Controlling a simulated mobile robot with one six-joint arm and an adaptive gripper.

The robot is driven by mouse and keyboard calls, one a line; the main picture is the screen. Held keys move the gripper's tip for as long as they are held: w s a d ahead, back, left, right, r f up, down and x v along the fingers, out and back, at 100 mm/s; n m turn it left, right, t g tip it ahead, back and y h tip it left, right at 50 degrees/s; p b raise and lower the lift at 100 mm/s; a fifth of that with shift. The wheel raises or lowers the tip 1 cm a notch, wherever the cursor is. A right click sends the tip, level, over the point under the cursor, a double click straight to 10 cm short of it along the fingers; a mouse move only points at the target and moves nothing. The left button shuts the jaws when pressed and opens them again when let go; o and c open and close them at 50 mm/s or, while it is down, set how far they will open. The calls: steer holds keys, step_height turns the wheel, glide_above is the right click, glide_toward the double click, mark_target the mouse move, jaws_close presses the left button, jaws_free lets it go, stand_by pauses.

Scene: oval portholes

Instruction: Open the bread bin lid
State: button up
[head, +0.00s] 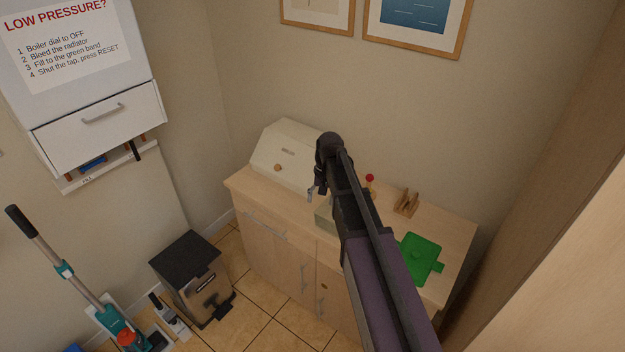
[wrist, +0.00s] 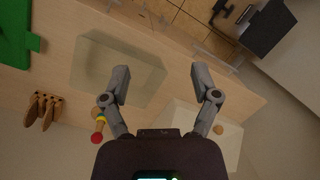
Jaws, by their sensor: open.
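The cream bread bin (head: 284,145) stands at the back left of the wooden cabinet top, and its sloped front lid looks shut. A round wooden knob (head: 278,167) sits low on the lid. In the wrist view part of the bread bin (wrist: 232,143) shows at the lower right, with the knob (wrist: 218,129) just beyond the right finger. My gripper (head: 315,190) is above the cabinet top, to the right of the knob and apart from it. In the wrist view my gripper (wrist: 160,78) has its two fingers spread with nothing held between them. My arm hides the bin's right end.
A pale translucent box (wrist: 110,66) stands on the cabinet top (head: 452,225) below my gripper. A red-topped item (head: 370,179), a wooden rack (head: 405,203) and a green board (head: 421,257) lie to the right. A pedal bin (head: 190,278) stands on the floor.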

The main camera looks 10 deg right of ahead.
steer(key=s+d+f+n+b, duration=0.1)
steer(key=s, duration=0.7)
steer(key=s+d+f+n+t+h+b, duration=0.1)
steer(key=s+f, duration=0.1)
steer(key=s, duration=0.7)
steer(key=shift+s+d+t+h, duration=0.15)
steer(key=shift+d+t+h, duration=0.15)
steer(key=shift+d, duration=0.1)
steer(key=shift+f, duration=0.1)
steer(key=shift+s, duration=0.1)
steer(key=c, duration=0.3)
